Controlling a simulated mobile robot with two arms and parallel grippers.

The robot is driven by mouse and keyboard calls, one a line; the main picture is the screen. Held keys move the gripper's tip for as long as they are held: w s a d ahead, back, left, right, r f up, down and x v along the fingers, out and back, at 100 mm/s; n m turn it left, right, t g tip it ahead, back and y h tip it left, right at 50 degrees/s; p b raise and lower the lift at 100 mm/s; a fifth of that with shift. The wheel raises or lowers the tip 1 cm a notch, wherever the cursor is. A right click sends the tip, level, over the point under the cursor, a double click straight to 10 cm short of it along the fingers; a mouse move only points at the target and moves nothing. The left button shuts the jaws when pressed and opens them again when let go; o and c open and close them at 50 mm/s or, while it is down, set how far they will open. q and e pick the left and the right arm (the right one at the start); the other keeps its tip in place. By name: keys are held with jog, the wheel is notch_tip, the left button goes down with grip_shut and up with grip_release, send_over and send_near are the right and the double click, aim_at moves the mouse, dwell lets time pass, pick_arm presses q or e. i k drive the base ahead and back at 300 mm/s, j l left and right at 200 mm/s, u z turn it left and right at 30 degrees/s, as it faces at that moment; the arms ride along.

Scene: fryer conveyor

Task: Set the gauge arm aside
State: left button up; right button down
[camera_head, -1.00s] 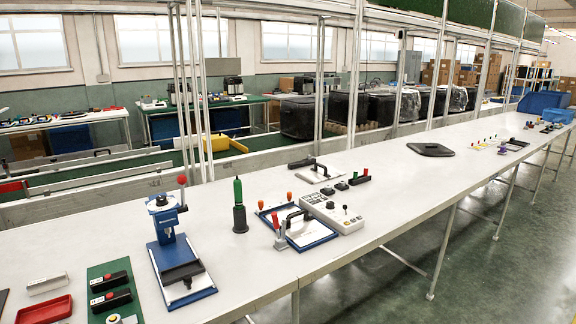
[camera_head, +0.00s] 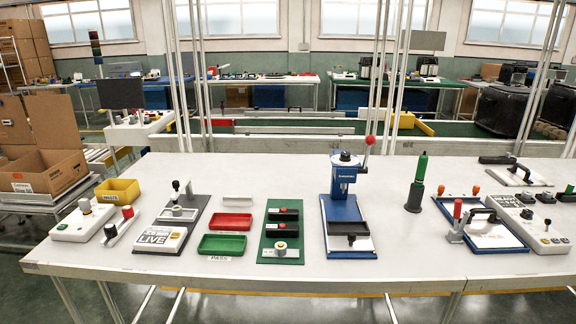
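No part is plainly labelled as the gauge arm, and I cannot tell which it is. A blue press (camera_head: 345,175) with a red-knobbed lever (camera_head: 369,148) stands on a blue base plate in the middle of the white table. To its left, a dark grey fixture (camera_head: 190,222) has an upright black-knobbed lever (camera_head: 178,187) and a card ending in "LIVE". A grey bar with a red knob (camera_head: 122,222) lies left of that. Neither gripper is in view.
The white table (camera_head: 300,285) also holds red (camera_head: 230,223) and green (camera_head: 222,244) trays, a green board with black blocks (camera_head: 268,235), a yellow bin (camera_head: 117,190), a green-topped bottle (camera_head: 418,185) and a blue-framed clamp plate (camera_head: 500,236). The table's front strip is clear.

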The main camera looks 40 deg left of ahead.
aim_at(178, 187)
jog(key=u, duration=1.85)
jog(key=i+l, duration=0.1)
jog(key=l, duration=0.35)
jog(key=i+l, duration=0.1)
jog(key=l, duration=0.3)
jog(key=i+l, duration=0.1)
jog(key=l, duration=0.35)
jog(key=i+l, duration=0.1)
jog(key=l, duration=0.35)
jog(key=i+l, duration=0.15)
jog(key=l, duration=0.25)
jog(key=i+l, duration=0.1)
jog(key=l, duration=0.35)
jog(key=i+l, duration=0.1)
jog(key=l, duration=0.35)
jog(key=z, duration=0.05)
